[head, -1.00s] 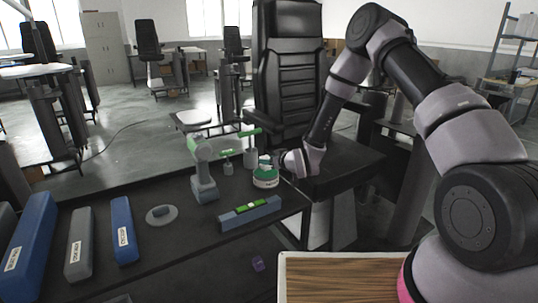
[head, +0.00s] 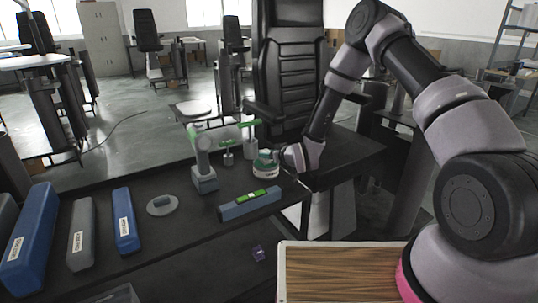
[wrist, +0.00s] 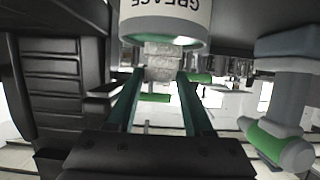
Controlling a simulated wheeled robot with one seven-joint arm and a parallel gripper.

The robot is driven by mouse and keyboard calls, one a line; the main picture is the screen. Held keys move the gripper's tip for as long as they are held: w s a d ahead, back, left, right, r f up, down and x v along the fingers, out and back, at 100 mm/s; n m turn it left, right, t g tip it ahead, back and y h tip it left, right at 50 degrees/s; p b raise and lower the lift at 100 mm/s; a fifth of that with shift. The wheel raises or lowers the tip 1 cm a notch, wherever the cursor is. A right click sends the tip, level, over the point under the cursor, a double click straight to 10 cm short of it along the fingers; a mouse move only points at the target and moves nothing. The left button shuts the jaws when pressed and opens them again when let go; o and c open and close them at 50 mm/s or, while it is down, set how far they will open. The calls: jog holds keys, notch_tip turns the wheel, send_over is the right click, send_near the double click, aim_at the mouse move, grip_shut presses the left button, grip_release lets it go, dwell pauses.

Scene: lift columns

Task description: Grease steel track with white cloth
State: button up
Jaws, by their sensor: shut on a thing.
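My gripper (wrist: 160,85) is shut on a small pale grey-white cloth (wrist: 159,62), seen between the fingertips in the wrist view. The grease tin (wrist: 165,20), white with an upside-down GREASE label, is right at the cloth; I cannot tell whether they touch. In the head view the tin (head: 265,171) stands near the bench's right end, with my gripper (head: 281,157) just at its right; the cloth is hidden there. Labelled bars lie at the left: a grey one (head: 81,234) and a blue one (head: 125,220). Their labels are too small to tell which is the steel track.
A blue-grey bar (head: 232,211) with a green level on top lies in front of the tin. A grey-green tool (head: 204,180) and green-handled tools (head: 249,148) stand behind. A grey disc (head: 162,205) lies left. A black chair (head: 290,70) stands behind the bench.

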jog(key=shift+f, duration=0.45)
dwell(1.1)
jog(key=shift+r, duration=3.55)
